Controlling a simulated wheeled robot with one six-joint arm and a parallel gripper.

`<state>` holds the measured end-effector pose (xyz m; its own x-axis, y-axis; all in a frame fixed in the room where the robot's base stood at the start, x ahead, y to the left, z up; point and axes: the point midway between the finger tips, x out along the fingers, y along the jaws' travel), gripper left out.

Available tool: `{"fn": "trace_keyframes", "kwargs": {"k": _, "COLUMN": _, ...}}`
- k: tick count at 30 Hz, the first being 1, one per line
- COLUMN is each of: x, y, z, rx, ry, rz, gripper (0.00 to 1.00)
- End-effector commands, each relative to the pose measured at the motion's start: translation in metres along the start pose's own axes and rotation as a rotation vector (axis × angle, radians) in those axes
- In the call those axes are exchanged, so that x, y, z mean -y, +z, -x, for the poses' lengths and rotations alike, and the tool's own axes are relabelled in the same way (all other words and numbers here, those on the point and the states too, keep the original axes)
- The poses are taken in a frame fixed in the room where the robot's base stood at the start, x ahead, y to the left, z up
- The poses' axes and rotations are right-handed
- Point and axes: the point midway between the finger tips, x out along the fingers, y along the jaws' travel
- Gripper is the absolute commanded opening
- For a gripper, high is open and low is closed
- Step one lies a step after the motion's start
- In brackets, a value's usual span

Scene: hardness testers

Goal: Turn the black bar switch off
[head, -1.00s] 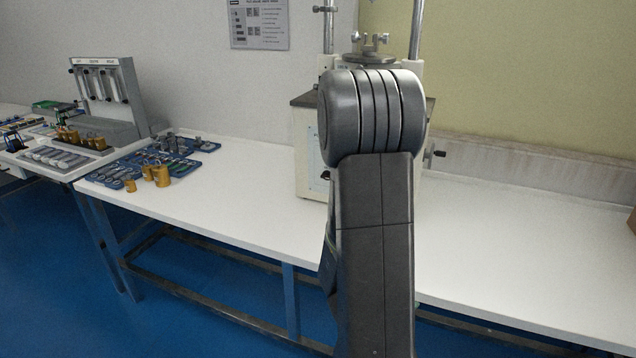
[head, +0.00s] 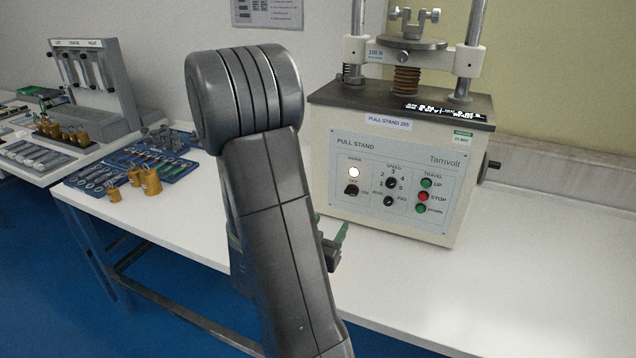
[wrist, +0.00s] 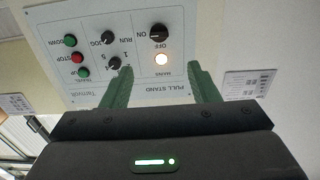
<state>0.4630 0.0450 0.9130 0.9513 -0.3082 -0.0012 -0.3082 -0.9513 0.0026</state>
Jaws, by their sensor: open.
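The black bar switch (head: 351,191) is on the front panel of the pull stand (head: 395,185), under a lit white mains lamp (head: 354,172). In the wrist view, where the panel appears upside down, the switch (wrist: 158,31) lies beyond the lamp (wrist: 161,59), with ON and OFF marks beside it. I cannot tell exactly where its bar points. My gripper (wrist: 160,70) is open and empty, its two green fingers spread on either side of the lamp in that view, apart from the switch. In the head view, my arm partly hides the gripper (head: 338,240).
Beside the switch are two black knobs (head: 390,183) and red and green buttons (head: 423,196). A crank (head: 490,170) sticks out on the right side. Brass weights (head: 149,181) and blue trays (head: 160,158) lie left on the white table (head: 390,280). The table front is clear.

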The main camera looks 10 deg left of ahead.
Motion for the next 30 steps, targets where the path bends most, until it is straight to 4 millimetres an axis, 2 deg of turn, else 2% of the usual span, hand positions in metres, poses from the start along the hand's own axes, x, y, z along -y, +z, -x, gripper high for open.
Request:
{"fn": "trace_keyframes", "kwargs": {"k": 5, "x": -0.001, "y": -0.001, "z": -0.010, "rx": 0.000, "ry": 0.003, "rz": -0.001, "gripper": 0.55}}
{"fn": "trace_keyframes", "kwargs": {"k": 8, "x": -0.001, "y": -0.001, "z": -0.023, "rx": 0.001, "ry": 0.005, "rz": -0.001, "gripper": 0.55}}
{"fn": "trace_keyframes", "kwargs": {"k": 21, "x": -0.002, "y": -0.001, "z": -0.106, "rx": 0.000, "ry": 0.005, "rz": 0.000, "gripper": 0.55}}
{"fn": "trace_keyframes", "kwargs": {"k": 25, "x": -0.001, "y": -0.001, "z": -0.124, "rx": 0.000, "ry": 0.003, "rz": -0.001, "gripper": 0.55}}
{"fn": "trace_keyframes", "kwargs": {"k": 30, "x": -0.001, "y": 0.000, "z": -0.136, "rx": 0.001, "ry": 0.002, "rz": 0.000, "gripper": 0.55}}
